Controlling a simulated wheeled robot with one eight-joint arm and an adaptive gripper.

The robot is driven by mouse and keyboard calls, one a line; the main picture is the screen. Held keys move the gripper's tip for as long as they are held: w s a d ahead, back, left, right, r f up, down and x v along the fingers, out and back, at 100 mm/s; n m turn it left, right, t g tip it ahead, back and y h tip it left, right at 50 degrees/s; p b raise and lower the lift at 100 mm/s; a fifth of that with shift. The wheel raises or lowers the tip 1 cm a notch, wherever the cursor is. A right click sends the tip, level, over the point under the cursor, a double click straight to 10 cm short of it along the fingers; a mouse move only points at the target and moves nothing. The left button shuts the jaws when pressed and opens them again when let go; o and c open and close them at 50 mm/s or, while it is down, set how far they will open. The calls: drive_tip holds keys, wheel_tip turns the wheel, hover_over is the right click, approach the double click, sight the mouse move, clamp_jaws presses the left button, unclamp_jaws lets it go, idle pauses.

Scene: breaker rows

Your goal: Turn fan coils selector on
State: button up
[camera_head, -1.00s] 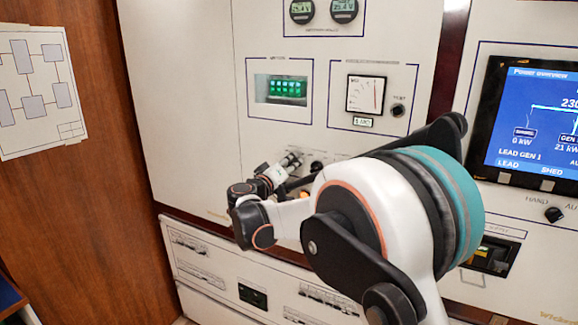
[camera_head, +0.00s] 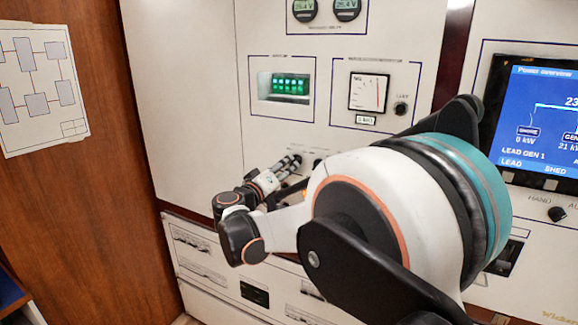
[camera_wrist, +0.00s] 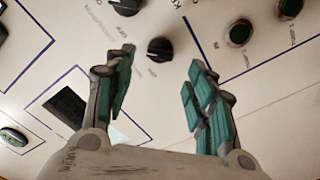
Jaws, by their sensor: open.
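In the wrist view a small black rotary knob (camera_wrist: 159,48) stands on the cream panel, just beyond and between the fingertips of my gripper (camera_wrist: 160,58). A second black knob (camera_wrist: 126,5) is cut by the top edge, up and left of it. I cannot read clearly which one is the fan coils selector. My gripper is open and empty, its green-padded fingers either side of the nearer knob in the picture; contact does not show. In the head view my gripper (camera_head: 291,163) is close to the panel below the green display, with the knob area mostly hidden by my arm.
Two green round buttons (camera_wrist: 240,33) sit right of the knobs in the wrist view. The head view shows a green digital display (camera_head: 290,85), an analog meter (camera_head: 368,92), a blue screen (camera_head: 540,115) and a wood wall (camera_head: 90,210) at left.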

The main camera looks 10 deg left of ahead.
drive_tip(key=v, duration=0.6)
drive_tip(key=shift+s, duration=0.1)
